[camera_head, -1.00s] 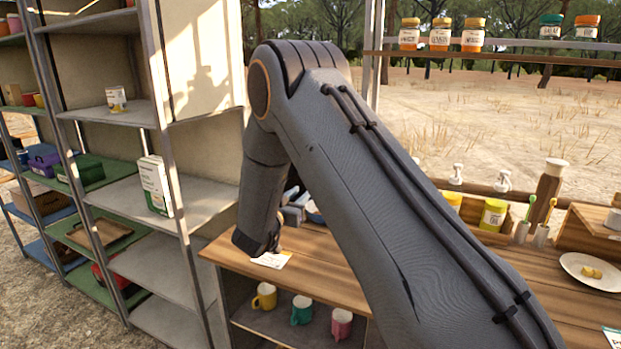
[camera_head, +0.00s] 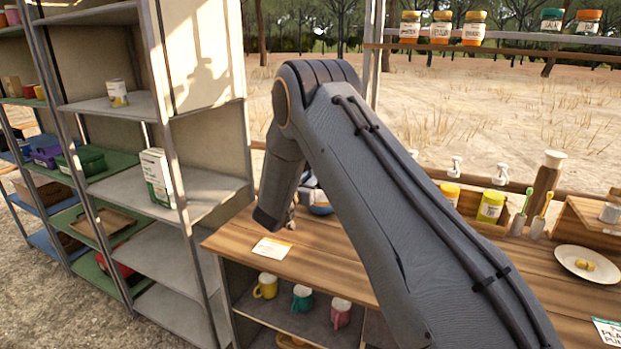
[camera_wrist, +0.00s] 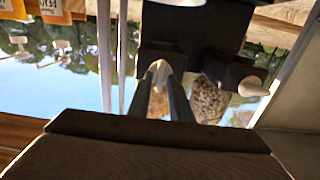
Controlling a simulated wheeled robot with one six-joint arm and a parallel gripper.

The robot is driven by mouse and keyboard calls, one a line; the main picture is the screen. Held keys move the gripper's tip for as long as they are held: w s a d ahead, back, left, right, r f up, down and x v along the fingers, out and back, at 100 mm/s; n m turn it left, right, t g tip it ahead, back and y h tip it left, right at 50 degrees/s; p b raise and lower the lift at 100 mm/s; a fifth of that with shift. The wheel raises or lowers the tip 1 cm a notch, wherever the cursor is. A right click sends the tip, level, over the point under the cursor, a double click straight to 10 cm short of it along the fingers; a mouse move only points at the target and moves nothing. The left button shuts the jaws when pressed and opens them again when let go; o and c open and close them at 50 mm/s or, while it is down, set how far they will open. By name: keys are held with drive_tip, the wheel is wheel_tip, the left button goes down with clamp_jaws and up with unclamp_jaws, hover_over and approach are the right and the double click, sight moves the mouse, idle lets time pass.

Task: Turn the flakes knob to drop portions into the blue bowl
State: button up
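In the wrist view, which looks upside down, my gripper (camera_wrist: 164,82) has its two dark fingers apart, with a gap between them. A pale knob (camera_wrist: 158,67) shows between the fingertips; I cannot tell whether they touch it. A second pale knob (camera_wrist: 252,87) sits to the right on a dark dispenser body, beside a clear container of brown flakes (camera_wrist: 209,101). I cannot read which knob is for flakes. In the head view, a blue bowl (camera_head: 319,209) is partly hidden behind my arm on the wooden counter.
A paper card (camera_head: 271,248) lies on the counter's left end (camera_head: 317,264). Several mugs (camera_head: 301,297) stand on the shelf below. A metal shelf rack (camera_head: 205,190) stands close on the left.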

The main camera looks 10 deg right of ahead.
clamp_jaws()
drive_tip(key=shift+m+b, duration=0.3)
drive_tip(key=m+b, duration=1.7)
drive_tip(key=shift+s+d+f, duration=0.15)
drive_tip(key=shift+f, duration=0.15)
drive_tip(key=shift+o, duration=1.7)
unclamp_jaws()
